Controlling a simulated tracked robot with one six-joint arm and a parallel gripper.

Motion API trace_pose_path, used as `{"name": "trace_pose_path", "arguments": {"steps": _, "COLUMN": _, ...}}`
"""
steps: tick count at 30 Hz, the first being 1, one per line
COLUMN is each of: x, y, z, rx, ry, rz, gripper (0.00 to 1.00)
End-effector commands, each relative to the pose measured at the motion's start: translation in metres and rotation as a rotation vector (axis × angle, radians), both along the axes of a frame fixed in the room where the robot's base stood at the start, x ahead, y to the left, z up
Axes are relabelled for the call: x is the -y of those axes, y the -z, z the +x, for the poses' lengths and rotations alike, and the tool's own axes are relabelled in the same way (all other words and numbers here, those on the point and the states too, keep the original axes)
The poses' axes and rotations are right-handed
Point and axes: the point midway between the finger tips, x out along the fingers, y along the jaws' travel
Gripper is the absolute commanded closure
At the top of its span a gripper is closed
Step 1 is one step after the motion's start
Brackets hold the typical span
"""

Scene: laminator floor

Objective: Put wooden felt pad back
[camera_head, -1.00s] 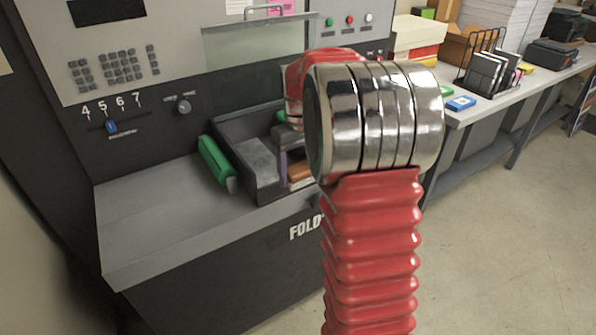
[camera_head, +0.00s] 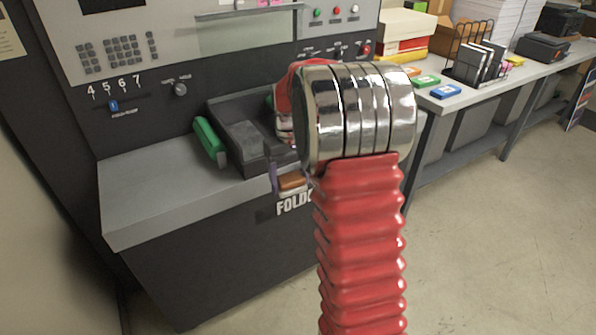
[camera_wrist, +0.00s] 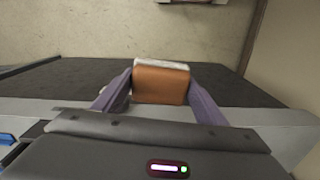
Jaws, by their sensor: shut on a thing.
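The wooden felt pad (camera_wrist: 161,85) is an orange-brown block with a pale felt strip along its far edge in the wrist view. My gripper (camera_wrist: 160,92) is shut on it, with a purple finger on each side. In the head view the pad (camera_head: 291,181) shows beside a purple finger, in front of the machine's front edge and above the white lettering. My red sleeved arm with its metal rings hides part of the machine there. I cannot tell whether the pad touches the machine.
At right, a side table holds green (camera_head: 426,81) and blue (camera_head: 446,91) flat items, a black rack (camera_head: 475,55) and boxes. The floor at right is clear.

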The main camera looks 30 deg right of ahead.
Motion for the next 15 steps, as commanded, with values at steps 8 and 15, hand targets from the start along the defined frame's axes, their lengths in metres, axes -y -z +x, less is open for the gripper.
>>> {"name": "trace_pose_path", "arguments": {"steps": 8, "x": -0.037, "y": 0.046, "z": 0.012, "rx": -0.002, "ry": 0.009, "rz": 0.000, "gripper": 0.55}}
{"name": "trace_pose_path", "arguments": {"steps": 15, "x": -0.093, "y": 0.103, "z": 0.015, "rx": -0.006, "ry": -0.011, "rz": 0.001, "gripper": 0.55}}
